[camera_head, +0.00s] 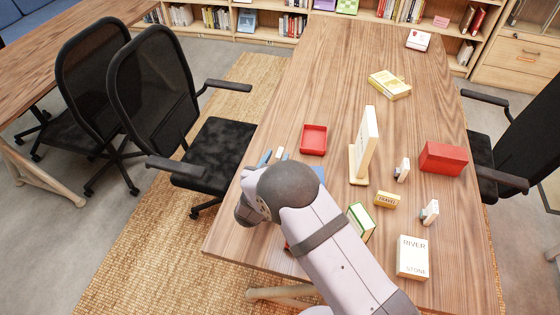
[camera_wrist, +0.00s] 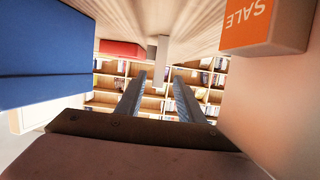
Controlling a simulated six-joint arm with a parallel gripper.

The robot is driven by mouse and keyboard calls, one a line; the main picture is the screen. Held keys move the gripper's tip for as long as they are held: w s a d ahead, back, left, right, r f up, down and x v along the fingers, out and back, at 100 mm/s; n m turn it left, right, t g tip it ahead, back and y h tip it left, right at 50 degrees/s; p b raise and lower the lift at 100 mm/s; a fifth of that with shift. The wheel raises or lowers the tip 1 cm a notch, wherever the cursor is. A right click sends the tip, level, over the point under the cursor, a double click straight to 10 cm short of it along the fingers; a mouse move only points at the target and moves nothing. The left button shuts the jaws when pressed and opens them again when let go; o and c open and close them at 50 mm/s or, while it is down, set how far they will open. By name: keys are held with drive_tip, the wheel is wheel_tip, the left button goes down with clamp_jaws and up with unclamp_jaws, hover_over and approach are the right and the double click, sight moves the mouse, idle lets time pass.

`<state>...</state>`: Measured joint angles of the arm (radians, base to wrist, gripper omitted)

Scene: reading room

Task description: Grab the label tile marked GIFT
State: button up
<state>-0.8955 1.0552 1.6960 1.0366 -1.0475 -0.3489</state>
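No tile with readable GIFT lettering shows in either view. In the wrist view an orange block marked SALE (camera_wrist: 264,27) is at the upper right, its text tilted. A pale, unmarked-looking block (camera_wrist: 158,47) appears beyond and between my fingers; I cannot tell what it is. My gripper (camera_wrist: 158,80) has its two dark fingers apart with nothing held between them. In the head view my arm hides the fingers and part of the table's near left end. A yellow block marked TRAVEL (camera_head: 386,200) lies right of my arm. A small pale piece (camera_head: 279,152) lies just beyond my wrist.
A red tray (camera_head: 314,140) also shows in the wrist view (camera_wrist: 122,48). A blue block (camera_wrist: 45,55) is close on the left there. A white upright panel (camera_head: 368,142), red box (camera_head: 443,158), green-edged book (camera_head: 361,222) and RIVER STONE book (camera_head: 412,257) stand around. The far table (camera_head: 335,65) is mostly clear.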

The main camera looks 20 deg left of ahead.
sight(282, 150)
drive_tip(key=shift+d+p+x, duration=0.15)
drive_tip(key=shift+p+x, duration=0.25)
drive_tip(key=shift+x, duration=0.85)
drive_tip(key=shift+d+p+x, duration=0.1)
drive_tip(key=shift+p+x, duration=0.3)
drive_tip(key=shift+x, duration=1.6)
drive_tip(key=shift+r, duration=0.15)
drive_tip(key=shift+c, duration=0.6)
clamp_jaws()
